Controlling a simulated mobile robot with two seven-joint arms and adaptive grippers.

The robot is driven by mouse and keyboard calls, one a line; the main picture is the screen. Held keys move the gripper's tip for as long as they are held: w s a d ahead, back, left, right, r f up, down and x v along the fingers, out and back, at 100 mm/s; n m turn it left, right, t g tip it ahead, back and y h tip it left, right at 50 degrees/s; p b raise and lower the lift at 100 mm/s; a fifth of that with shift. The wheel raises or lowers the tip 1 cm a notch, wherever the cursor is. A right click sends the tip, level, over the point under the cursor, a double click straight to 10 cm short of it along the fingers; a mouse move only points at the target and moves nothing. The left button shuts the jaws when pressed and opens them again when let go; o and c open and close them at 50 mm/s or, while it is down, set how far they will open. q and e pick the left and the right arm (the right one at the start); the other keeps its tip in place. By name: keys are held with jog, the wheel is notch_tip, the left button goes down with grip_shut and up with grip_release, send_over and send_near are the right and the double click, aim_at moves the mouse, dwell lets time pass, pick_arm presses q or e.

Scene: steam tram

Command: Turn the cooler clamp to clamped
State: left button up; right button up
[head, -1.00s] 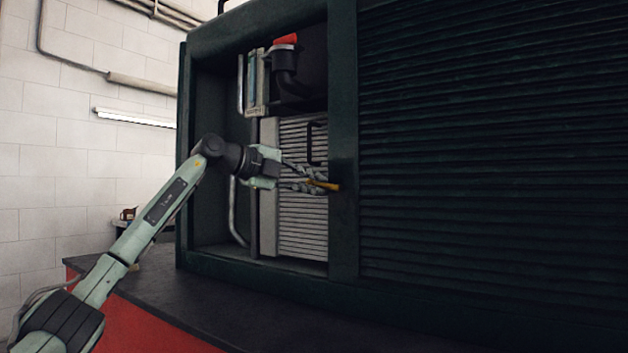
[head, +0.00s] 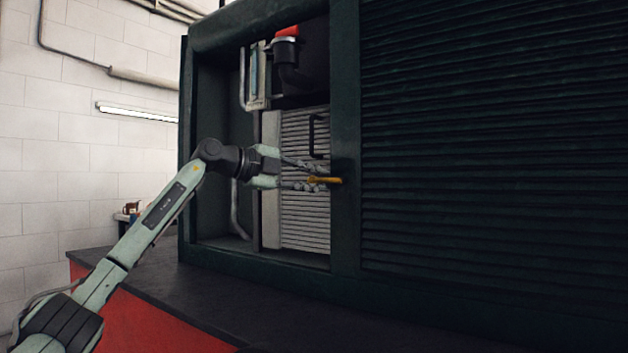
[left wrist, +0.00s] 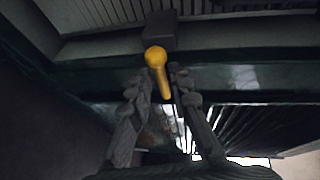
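The cooler clamp shows as a yellow handle (head: 326,181) at the right edge of the cabinet opening, in front of the grey ribbed cooler (head: 303,222). In the left wrist view the handle (left wrist: 157,66) has a round knob and a short shaft that points toward the gripper. My left gripper (head: 322,176) is at the handle. In the left wrist view its fingers (left wrist: 160,88) stand apart, one on each side of the shaft, with small gaps visible. I cannot tell whether either finger touches it. My right gripper is not in view.
The dark green frame post (head: 345,225) stands right beside the handle, with the louvred panel (head: 480,170) beyond it. A black grab handle (head: 312,137) is above on the cooler. A dark pipe with a red cap (head: 287,32) is higher up. The dark ledge (head: 230,290) is clear.

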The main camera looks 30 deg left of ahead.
pick_arm(q)
jog(key=shift+o, duration=0.9)
jog(key=v, duration=1.2)
